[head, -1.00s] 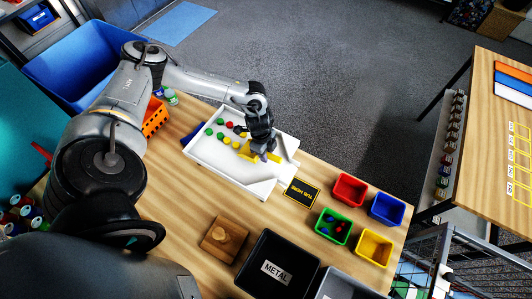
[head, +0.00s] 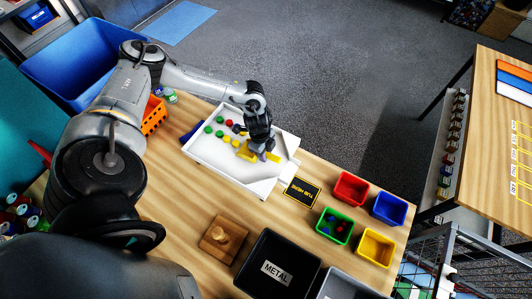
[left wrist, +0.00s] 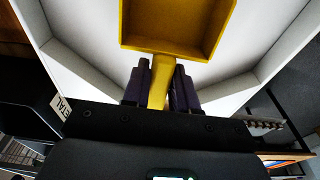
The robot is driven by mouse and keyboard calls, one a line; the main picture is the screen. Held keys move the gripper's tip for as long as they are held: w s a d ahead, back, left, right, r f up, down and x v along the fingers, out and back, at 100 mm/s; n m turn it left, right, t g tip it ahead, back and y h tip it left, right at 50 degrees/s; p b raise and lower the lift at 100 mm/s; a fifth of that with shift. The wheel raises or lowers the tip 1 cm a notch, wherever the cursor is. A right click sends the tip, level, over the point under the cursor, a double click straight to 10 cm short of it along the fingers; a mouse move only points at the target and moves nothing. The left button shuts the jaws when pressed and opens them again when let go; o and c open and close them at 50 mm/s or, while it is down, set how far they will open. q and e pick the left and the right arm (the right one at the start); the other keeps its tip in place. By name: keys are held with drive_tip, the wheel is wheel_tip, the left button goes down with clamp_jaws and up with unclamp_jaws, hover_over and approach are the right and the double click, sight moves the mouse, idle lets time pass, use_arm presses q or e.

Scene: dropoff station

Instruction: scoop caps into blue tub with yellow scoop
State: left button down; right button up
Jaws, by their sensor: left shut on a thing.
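My left gripper (head: 262,155) is over the right part of the white tray (head: 245,184), fingers pointing down. It is shut on the handle of the yellow scoop (head: 246,153). In the left wrist view, the fingers (left wrist: 160,85) clasp the handle and the scoop's pan (left wrist: 178,22) looks empty where visible. Several caps lie loose in the tray left of the scoop: green (head: 208,129), red (head: 228,123), yellow (head: 227,139) and dark ones. The blue tub (head: 388,209) stands at the table's right end, its visible inside empty. My right gripper is not in view.
Red (head: 350,188), green (head: 334,226) and yellow (head: 375,248) tubs stand near the blue one; the green holds small pieces. A black sign (head: 302,192) lies bare beside the tray. A wooden block (head: 223,239) and black METAL bin (head: 275,268) stand in front.

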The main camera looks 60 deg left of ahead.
sight(229, 139)
use_arm(q)
drive_tip(key=shift+s+a, duration=0.5)
drive_tip(key=shift+a, duration=0.3)
drive_tip(key=shift+s+a, duration=0.5)
drive_tip(key=shift+a, duration=0.25)
drive_tip(key=shift+s+a, duration=0.5)
drive_tip(key=shift+a, duration=0.3)
drive_tip(key=shift+s+a, duration=0.4)
drive_tip(key=shift+a, duration=0.25)
drive_tip(key=shift+s+a, duration=0.35)
drive_tip(key=shift+a, duration=0.25)
drive_tip(key=shift+s+a, duration=0.6)
drive_tip(key=shift+a, duration=0.35)
drive_tip(key=shift+s+a, duration=0.6)
drive_tip(key=shift+a, duration=0.35)
drive_tip(key=shift+s+a, duration=0.6)
drive_tip(key=shift+a, duration=0.3)
drive_tip(key=shift+s+a, duration=0.55)
drive_tip(key=shift+a, duration=0.35)
